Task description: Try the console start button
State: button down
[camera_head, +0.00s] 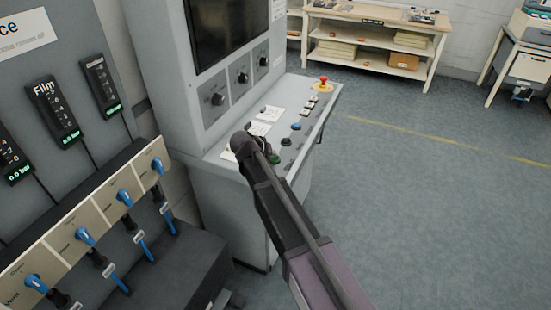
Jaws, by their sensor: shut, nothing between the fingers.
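The grey console (205,165) stands at the middle left, with a sloped panel that carries a row of buttons. A green button (275,159) is at the near end of the row, partly covered by my arm; its label cannot be read. Black (286,142) and blue (296,126) buttons lie farther along the row. A red mushroom button (323,82) on a yellow base is at the far end. The dark end of my arm, with my gripper (266,147), is over the near part of the panel, close beside the green button. The gripper is shut and empty; whether it touches anything cannot be told.
A dark screen (225,28) and several black knobs are on the console's upright face. A panel with blue-handled valves (85,236) and gauges stands at the left. A shelved bench (370,45) and a small table (520,58) are at the back. The right floor is clear.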

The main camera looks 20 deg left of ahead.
jog(key=shift+r, duration=0.2)
jog(key=shift+r+p, duration=0.65)
jog(key=shift+p, duration=0.2)
notch_tip(320, 180, up, 5)
jog(key=p, duration=0.5)
dwell(1.0)
jog(key=d+f+m+g, duration=0.1)
jog(key=d+f+g, duration=0.15)
jog(key=d, duration=1.25)
jog(key=s+d+f+m+g+y, duration=0.1)
jog(key=s+d+g, duration=0.1)
jog(key=s+d, duration=0.3)
jog(key=s+d+f+m+g+y, duration=0.1)
jog(key=s+d, duration=0.5)
jog(key=d, duration=0.8)
jog(key=s+d+f+m+g+y, duration=0.1)
jog(key=s+d+g, duration=0.2)
jog(key=d, duration=0.6)
jog(key=shift+s+d+y, duration=0.3)
jog(key=shift+s+d, duration=0.1)
jog(key=shift+s, duration=0.75)
